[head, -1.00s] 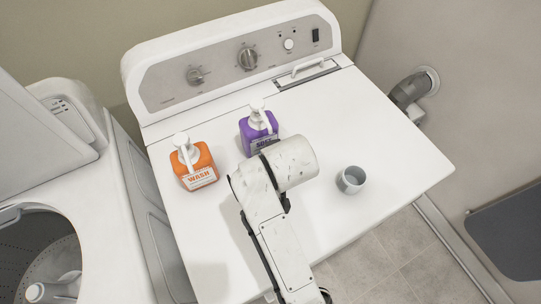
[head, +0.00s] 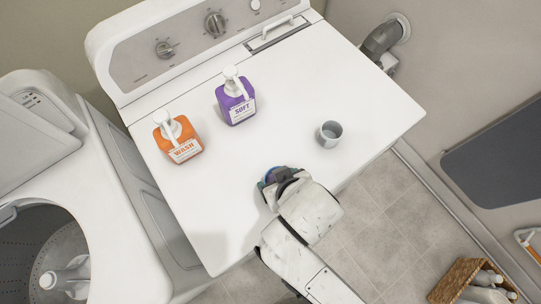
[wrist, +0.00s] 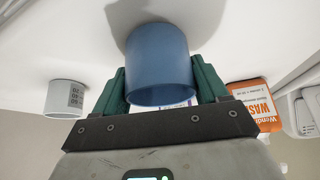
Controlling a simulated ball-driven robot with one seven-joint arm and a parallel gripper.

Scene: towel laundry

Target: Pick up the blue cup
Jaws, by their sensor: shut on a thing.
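The blue cup (wrist: 160,65) is between the two green fingers of my gripper (wrist: 162,90) in the wrist view, and the gripper is shut on it. In the head view my gripper (head: 272,183) is over the front part of the white machine top. Only a small blue patch of the cup (head: 271,173) shows there, the rest hidden by my wrist. I cannot tell whether the cup's base touches the surface.
A grey cup (head: 330,133) stands to the right on the machine top (head: 225,215). An orange WASH bottle (head: 180,140) and a purple SOFT bottle (head: 236,102) stand farther back. An open washer (head: 95,190) is at left. A basket (head: 470,278) is on the floor.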

